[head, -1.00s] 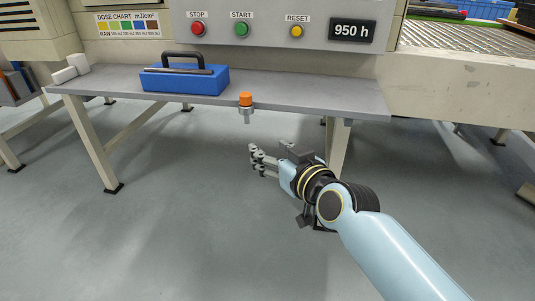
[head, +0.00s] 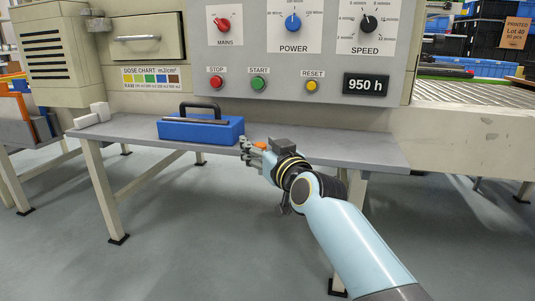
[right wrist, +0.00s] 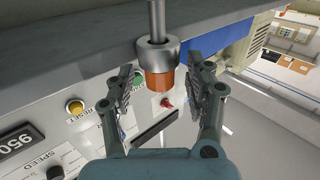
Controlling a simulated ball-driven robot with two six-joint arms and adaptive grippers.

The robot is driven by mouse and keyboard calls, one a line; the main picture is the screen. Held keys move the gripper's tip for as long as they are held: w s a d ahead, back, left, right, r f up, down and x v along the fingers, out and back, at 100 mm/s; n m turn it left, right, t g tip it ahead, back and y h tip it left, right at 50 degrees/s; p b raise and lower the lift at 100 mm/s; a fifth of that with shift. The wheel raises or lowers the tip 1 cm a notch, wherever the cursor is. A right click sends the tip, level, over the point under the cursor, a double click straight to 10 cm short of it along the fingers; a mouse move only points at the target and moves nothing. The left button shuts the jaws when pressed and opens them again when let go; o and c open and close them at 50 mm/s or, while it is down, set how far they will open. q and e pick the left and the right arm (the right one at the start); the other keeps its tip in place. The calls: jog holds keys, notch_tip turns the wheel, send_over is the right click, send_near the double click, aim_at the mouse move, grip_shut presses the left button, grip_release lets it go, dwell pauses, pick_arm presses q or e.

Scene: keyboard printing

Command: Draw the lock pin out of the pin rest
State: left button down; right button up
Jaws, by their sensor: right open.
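The lock pin (right wrist: 158,80) has an orange head, and its steel shank (right wrist: 157,16) runs through the grey ring of the pin rest (right wrist: 158,48) at the shelf's front edge. In the right wrist view my right gripper (right wrist: 164,78) is open, one finger on each side of the orange head, with gaps between. My left gripper is not in view.
The grey shelf (head: 340,150) carries a blue case with a black handle (head: 201,129) left of the gripper and white blocks (head: 92,115) at the far left. The control panel (head: 340,50) with knobs and buttons stands behind. The floor in front is open.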

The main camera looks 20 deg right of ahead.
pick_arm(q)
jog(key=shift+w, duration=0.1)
pick_arm(e)
jog(key=shift+w, duration=0.1)
jog(key=shift+a, duration=0.1)
grip_shut()
grip_release()
dwell(0.3)
jog(key=shift+s, duration=0.55)
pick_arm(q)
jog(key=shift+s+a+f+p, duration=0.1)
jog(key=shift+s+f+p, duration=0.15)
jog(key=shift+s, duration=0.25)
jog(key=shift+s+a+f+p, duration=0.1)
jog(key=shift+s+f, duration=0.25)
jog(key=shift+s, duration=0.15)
pick_arm(e)
jog(key=s+d, duration=0.1)
jog(key=s, duration=0.8)
jog(key=shift+s, duration=0.35)
